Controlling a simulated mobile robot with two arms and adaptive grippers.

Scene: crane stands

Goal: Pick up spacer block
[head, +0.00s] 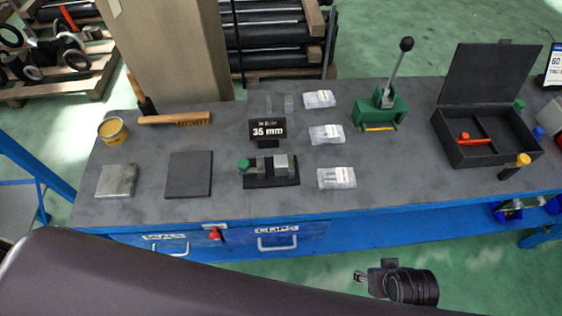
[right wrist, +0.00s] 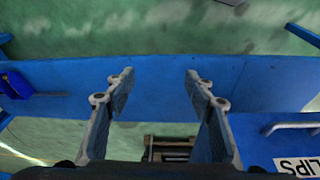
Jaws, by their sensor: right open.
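Which item is the spacer block I cannot tell for certain. A grey metal block (head: 281,165) sits on a black base (head: 271,183) beside a green knob (head: 244,165), behind it a sign (head: 267,131) reading 35 mm. A flat silver plate (head: 116,180) lies at the left of the bench. My right gripper (head: 360,276) hangs in front of the bench, below its top and apart from everything on it. In the right wrist view its two fingers (right wrist: 158,85) are spread and empty, with the blue bench frame beyond. My left gripper is out of view.
Blue drawers (head: 275,240) form the front.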

